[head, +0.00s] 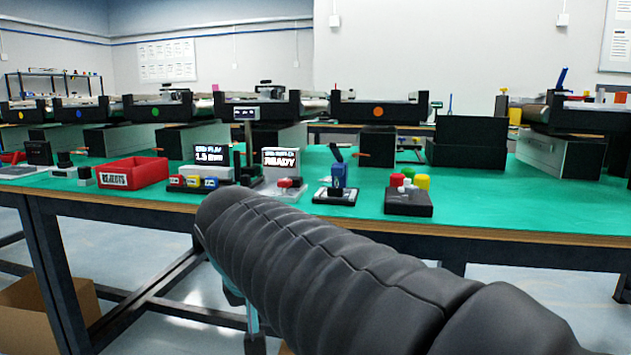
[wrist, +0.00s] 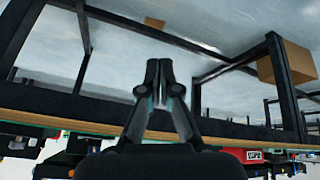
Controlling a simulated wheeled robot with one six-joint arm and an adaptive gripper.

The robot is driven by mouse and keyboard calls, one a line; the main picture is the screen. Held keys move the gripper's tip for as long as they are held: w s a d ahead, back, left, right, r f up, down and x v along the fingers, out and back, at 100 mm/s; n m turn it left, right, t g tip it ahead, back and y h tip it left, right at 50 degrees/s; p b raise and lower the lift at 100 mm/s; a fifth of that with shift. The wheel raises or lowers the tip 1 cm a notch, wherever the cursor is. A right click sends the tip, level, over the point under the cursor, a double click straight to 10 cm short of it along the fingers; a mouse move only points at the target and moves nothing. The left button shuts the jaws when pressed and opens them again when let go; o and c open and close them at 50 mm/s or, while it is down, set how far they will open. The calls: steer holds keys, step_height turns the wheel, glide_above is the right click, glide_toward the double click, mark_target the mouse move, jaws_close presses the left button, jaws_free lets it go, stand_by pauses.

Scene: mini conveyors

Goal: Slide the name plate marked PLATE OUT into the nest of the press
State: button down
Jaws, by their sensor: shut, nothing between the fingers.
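My gripper (wrist: 159,68) is in the wrist view, its two fingers together and empty, pointing over the floor beyond the table edge. I cannot make out a name plate marked PLATE OUT in either view. I cannot tell for sure which device is the press; a small dark stand with a blue body and a raised lever (head: 338,180) is near the front of the green table. No nest can be made out.
The green table (head: 480,195) holds a red REJECTS bin (head: 132,173), a READY display (head: 281,160), a box with coloured buttons (head: 408,198) and a row of conveyors behind. Bare green surface lies at the right. A cardboard box (head: 45,312) is on the floor.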

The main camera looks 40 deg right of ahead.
steer(key=w+d+r+m+g+h, duration=0.2)
steer(key=w+d+r+m+h, duration=0.2)
steer(key=w+d+r+m, duration=0.5)
steer(key=m+g+h+b, duration=0.1)
steer(key=m+g+h, duration=0.1)
steer(key=m+h, duration=0.2)
glide_toward(331, 188)
steer(key=a+f, duration=0.2)
steer(key=a, duration=0.2)
steer(key=d, duration=1.1)
steer(key=shift+d+p, duration=0.1)
steer(key=shift+p, duration=0.3)
steer(key=shift+w+d+f, duration=0.1)
steer(key=shift+d+f, duration=0.1)
steer(key=shift+f, duration=0.1)
steer(key=shift+a+f+n+b, duration=0.1)
steer(key=shift+f+n+b, duration=0.2)
steer(key=shift+f+b, duration=0.25)
steer(key=shift+f, duration=0.15)
steer(key=shift+a+f, duration=0.15)
steer(key=shift+a, duration=0.2)
steer(key=shift+a+r+p, duration=0.1)
steer(key=shift+r+p, duration=0.45)
steer(key=shift+r, duration=0.3)
